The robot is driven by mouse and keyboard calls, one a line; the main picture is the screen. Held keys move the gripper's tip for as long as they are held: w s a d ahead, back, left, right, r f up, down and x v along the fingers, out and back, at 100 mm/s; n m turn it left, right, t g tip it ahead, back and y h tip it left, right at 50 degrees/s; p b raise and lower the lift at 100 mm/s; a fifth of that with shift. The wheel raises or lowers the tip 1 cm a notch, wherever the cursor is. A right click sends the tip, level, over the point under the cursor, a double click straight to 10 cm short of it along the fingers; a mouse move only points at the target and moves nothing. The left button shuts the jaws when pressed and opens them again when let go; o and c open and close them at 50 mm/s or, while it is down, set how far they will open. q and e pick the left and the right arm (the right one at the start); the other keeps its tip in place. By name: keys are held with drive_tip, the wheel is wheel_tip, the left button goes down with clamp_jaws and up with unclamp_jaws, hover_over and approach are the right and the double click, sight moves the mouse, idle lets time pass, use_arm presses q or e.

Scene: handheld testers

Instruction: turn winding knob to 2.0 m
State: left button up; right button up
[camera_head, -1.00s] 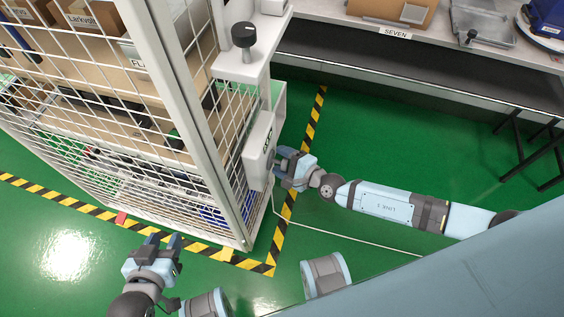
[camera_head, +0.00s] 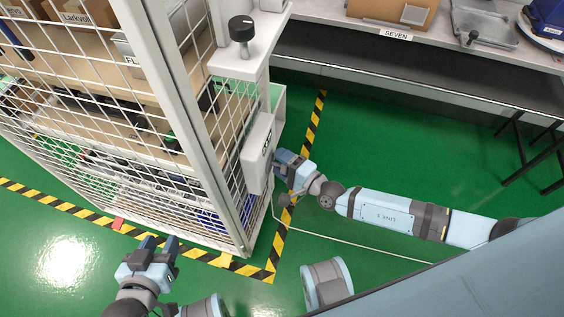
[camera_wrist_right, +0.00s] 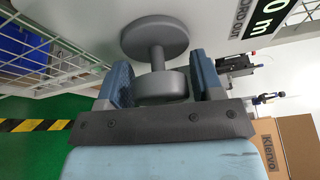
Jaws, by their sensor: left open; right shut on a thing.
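The grey winding knob (camera_wrist_right: 158,85) sits on a short shaft with a round grey flange (camera_wrist_right: 155,37) on a white housing (camera_wrist_right: 215,20). My right gripper (camera_wrist_right: 163,75) has one finger on each side of the knob and is shut on it. In the head view the right gripper (camera_head: 281,167) is at the right face of the white box (camera_head: 257,155) on the cage, and the knob is hidden there. A black display (camera_wrist_right: 262,22) beside the knob shows "0 m", its left digits cut off. My left gripper (camera_head: 160,246) is open and empty above the green floor.
A white mesh cage (camera_head: 120,110) with shelves fills the left. A black knob (camera_head: 242,28) stands on its bracket above the box. A workbench (camera_head: 330,25) runs along the back.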

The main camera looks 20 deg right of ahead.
drive_tip(key=shift+w+r, duration=0.2)
drive_tip(key=shift+r, duration=0.15)
drive_tip(key=o, duration=0.6)
drive_tip(key=shift+o, duration=0.2)
drive_tip(key=shift+f, duration=0.1)
drive_tip(key=shift+s+f, duration=0.15)
use_arm(q)
drive_tip(key=shift+a+p, duration=0.1)
drive_tip(key=shift+p, duration=0.5)
use_arm(e)
drive_tip(key=v, duration=1.3)
drive_tip(key=shift+s+d, duration=0.15)
drive_tip(key=shift+s, duration=0.2)
